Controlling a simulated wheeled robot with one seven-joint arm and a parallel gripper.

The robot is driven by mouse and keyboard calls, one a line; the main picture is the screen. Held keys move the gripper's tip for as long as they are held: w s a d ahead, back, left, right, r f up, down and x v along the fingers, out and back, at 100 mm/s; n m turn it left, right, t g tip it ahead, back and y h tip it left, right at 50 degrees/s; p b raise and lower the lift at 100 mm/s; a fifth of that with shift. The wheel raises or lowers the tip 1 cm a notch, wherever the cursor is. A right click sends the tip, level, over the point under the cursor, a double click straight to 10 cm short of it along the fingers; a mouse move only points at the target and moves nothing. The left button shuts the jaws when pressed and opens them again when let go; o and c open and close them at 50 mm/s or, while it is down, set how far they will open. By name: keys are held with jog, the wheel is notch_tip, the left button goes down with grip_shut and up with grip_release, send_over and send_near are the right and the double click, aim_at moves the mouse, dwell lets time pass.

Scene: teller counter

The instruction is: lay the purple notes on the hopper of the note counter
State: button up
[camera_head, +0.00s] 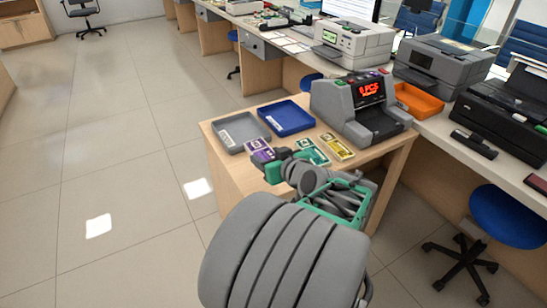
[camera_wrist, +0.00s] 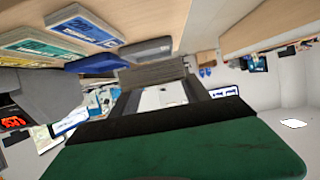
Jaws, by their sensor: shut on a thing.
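The purple notes (camera_head: 257,145) are at the tip of my gripper (camera_head: 272,159), beside the front edge of the grey tray in the head view. Part of the bundle is hidden by the fingers. The note counter (camera_head: 345,99), grey with a red lit display, stands to the right and behind on the wooden counter.
Teal notes (camera_head: 311,151) and yellow notes (camera_head: 338,147) lie on the counter in front of the note counter. A grey tray (camera_head: 222,137) and a blue tray (camera_head: 272,119) lie left of it. An orange tray (camera_head: 421,103) and printers stand to the right.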

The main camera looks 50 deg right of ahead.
jog(key=w+d+f, duration=0.1)
jog(key=w+f, duration=0.1)
jog(key=w+d+f, duration=0.1)
jog(key=w+f, duration=0.1)
jog(key=w+d+f+b, duration=0.1)
jog(key=w+d+f, duration=0.1)
jog(key=f, duration=0.1)
jog(key=shift+d, duration=0.1)
jog(key=shift+w+d+f, duration=0.1)
jog(key=shift+w+f, duration=0.1)
jog(key=shift+f, duration=1.35)
jog(key=shift+f+b, duration=0.1)
jog(key=shift+b, duration=0.25)
jog(key=shift+f, duration=0.15)
jog(key=o, duration=1.3)
